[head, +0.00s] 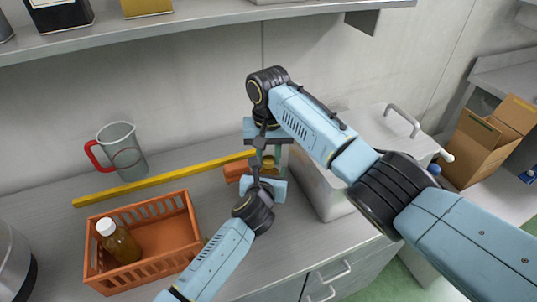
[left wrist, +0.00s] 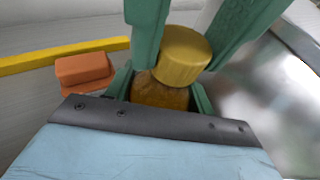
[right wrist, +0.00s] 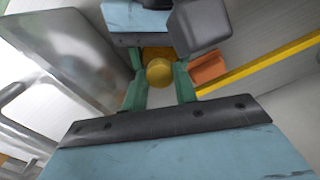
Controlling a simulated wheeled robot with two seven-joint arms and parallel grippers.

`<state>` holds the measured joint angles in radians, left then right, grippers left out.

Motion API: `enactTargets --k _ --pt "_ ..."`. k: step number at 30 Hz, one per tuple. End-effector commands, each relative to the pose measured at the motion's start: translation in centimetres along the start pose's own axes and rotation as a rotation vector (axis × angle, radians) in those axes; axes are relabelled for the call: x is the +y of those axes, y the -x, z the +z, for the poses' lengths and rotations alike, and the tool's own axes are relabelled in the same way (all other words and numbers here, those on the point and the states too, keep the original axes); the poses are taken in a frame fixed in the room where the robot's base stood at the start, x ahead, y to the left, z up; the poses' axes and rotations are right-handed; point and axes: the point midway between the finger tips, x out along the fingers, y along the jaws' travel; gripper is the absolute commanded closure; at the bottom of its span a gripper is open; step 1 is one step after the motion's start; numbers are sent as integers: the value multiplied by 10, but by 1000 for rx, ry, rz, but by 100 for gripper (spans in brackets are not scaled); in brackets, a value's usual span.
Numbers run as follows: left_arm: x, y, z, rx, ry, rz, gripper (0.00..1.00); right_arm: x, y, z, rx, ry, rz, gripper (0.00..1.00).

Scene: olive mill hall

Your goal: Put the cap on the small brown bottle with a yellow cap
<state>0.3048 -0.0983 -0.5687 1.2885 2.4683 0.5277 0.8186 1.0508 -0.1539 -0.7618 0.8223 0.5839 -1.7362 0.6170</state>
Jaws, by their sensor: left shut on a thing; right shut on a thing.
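The small brown bottle (left wrist: 160,93) stands between the green fingers of my left gripper (left wrist: 162,92), which is shut on it. The yellow cap (left wrist: 182,56) is at the bottle's top, slightly off to the right in the left wrist view. My right gripper (right wrist: 159,85) is shut on the cap, which shows round between its fingers in the right wrist view (right wrist: 159,72). Cap and bottle look touching or nearly so; I cannot tell whether the cap is seated. In the head view the grippers meet above the counter, mostly hiding both; a bit of yellow cap (head: 268,161) shows.
An orange basket (head: 186,205) at left holds a brown bottle with a white cap (head: 120,243). A jug with a red handle (head: 122,150) stands behind. A yellow bar (head: 150,182) and an orange block (head: 236,170) lie on the counter. A metal box (head: 325,195) is at right.

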Motion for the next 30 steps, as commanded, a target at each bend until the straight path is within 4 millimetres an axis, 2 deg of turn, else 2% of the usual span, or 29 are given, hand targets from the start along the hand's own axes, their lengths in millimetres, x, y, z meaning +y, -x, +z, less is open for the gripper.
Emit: enactTargets --k 4,5,9,18,27,30 --pt "0 0 0 1 0 0 100 0 0 0 2 6 -1 99" --pt "0 0 0 1 0 0 100 0 0 0 2 6 -1 69" --pt "0 0 -1 1 0 0 100 0 0 0 1 8 0 51" --pt "0 0 0 1 0 0 100 0 2 0 2 9 -1 50" --pt "0 0 -1 1 0 0 100 0 39 -1 2 10 -1 50" --pt "0 0 -1 1 0 0 100 0 44 0 2 10 -1 50"
